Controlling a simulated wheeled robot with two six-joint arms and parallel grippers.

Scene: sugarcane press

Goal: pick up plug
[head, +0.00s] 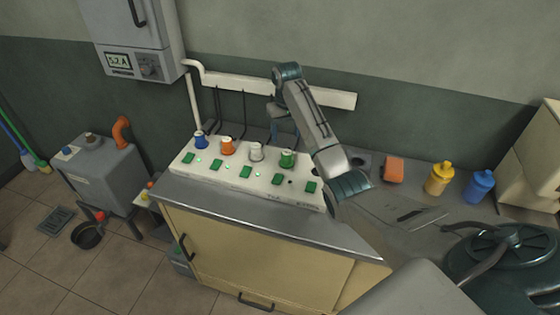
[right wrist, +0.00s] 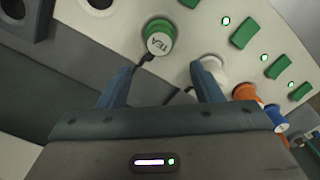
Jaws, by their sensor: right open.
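Several plugs sit in a row on the white power strip (head: 238,172): a blue plug (head: 201,140), an orange plug (head: 227,146), a white plug (head: 256,152) and a green plug (head: 287,159). My right gripper (head: 283,130) is open and empty just behind the green plug. In the right wrist view, the green plug (right wrist: 158,38), marked TEA, lies beyond and between the open fingers (right wrist: 162,85). The white plug (right wrist: 211,66) shows partly hidden behind the right finger. My left gripper is not in view.
Green switches (head: 246,172) with small lights line the strip's front. An orange block (head: 394,169), a yellow bottle (head: 439,178) and a blue bottle (head: 478,185) stand on the counter to the right. Dark cords hang behind the strip, below a pale wall rail (head: 240,84).

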